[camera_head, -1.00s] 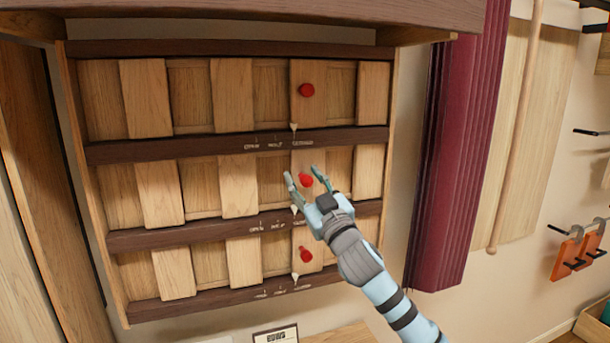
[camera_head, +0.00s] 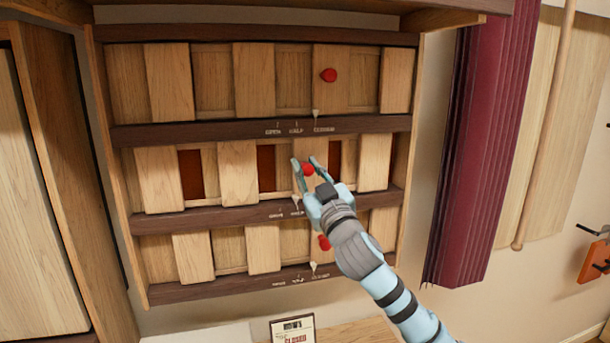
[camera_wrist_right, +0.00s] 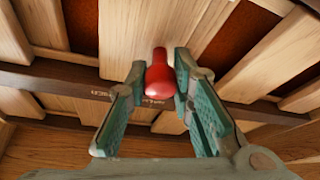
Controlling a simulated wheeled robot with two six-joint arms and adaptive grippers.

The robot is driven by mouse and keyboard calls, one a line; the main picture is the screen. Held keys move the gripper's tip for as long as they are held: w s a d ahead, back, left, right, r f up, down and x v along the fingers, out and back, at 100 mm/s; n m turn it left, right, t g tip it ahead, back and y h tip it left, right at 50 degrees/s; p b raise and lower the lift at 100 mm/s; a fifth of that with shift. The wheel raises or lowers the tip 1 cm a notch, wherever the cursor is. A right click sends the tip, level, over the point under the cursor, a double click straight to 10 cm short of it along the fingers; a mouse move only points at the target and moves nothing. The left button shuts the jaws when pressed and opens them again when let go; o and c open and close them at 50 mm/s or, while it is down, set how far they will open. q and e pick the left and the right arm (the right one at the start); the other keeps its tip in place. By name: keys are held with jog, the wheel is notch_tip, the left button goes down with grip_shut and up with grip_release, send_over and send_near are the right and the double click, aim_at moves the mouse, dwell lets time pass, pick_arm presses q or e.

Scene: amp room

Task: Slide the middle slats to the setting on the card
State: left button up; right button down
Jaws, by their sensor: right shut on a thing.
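The middle row of wooden slats (camera_head: 238,172) has dark red gaps showing between its slats. Its white pointer (camera_head: 297,201) stands at about the HALF mark on the rail below, right of OPEN; the gripper covers the CLOSED end. My right gripper (camera_head: 308,169) is shut on this row's red knob (camera_head: 307,169). The right wrist view shows the knob (camera_wrist_right: 160,76) between the fingers. A card (camera_head: 293,331) at the bottom edge seems to read CLOSED in red; its upper line is hard to read. My left gripper is not in view.
The top row's knob (camera_head: 329,75) and pointer (camera_head: 315,113) are at CLOSED. A maroon curtain (camera_head: 485,150) hangs to the right.

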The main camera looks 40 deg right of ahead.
jog(key=shift+a+r, duration=0.15)
jog(key=c, duration=1.7)
grip_release()
jog(key=o, duration=0.3)
jog(key=shift+s+d, duration=0.1)
jog(key=shift+d, duration=0.25)
jog(key=shift+s+d, duration=0.1)
jog(key=shift+d, duration=0.05)
jog(key=shift+a+f, duration=0.2)
jog(key=shift+a, duration=0.05)
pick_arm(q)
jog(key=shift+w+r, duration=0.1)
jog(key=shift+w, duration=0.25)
pick_arm(e)
jog(key=v, duration=0.7)
jog(key=shift+s+d, duration=0.1)
jog(key=shift+s, duration=0.1)
